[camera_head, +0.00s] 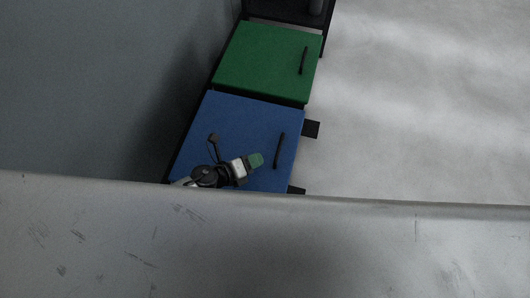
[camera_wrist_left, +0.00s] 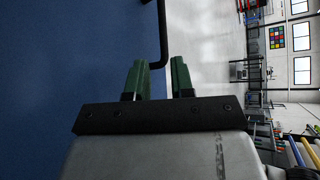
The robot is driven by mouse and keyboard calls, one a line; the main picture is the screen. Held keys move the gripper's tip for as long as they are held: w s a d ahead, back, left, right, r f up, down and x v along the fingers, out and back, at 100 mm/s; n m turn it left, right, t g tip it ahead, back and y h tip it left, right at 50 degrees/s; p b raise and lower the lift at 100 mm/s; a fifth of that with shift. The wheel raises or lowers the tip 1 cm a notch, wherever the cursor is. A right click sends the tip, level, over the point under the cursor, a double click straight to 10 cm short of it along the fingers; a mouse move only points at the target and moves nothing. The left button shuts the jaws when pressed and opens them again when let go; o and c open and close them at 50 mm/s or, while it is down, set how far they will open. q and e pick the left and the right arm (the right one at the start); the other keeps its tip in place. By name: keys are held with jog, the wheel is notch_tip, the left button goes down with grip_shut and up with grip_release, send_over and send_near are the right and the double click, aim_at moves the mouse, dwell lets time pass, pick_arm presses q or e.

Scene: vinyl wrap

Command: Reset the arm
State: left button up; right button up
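My left gripper (camera_head: 255,160) shows in the head view in front of the blue door panel (camera_head: 245,115), to the left of its black handle (camera_head: 279,151). In the left wrist view my left gripper's two green fingers (camera_wrist_left: 159,80) stand apart, with nothing between them. In that view the black handle (camera_wrist_left: 162,40) of the blue panel lies beyond the fingertips, and I see no contact. Part of my left arm is hidden behind the pale surface at the bottom of the head view. My right gripper is in neither view.
A green panel (camera_head: 265,60) with a black handle (camera_head: 303,60) adjoins the blue one. A grey wall (camera_head: 100,90) rises on the left. The pale floor (camera_head: 430,110) to the right is clear. The left wrist view shows several distant racks and wall frames (camera_wrist_left: 302,70) at right.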

pick_arm(q)
jog(key=shift+s+a+r, duration=0.25)
jog(key=shift+s+a, duration=0.1)
jog(key=shift+a, duration=0.05)
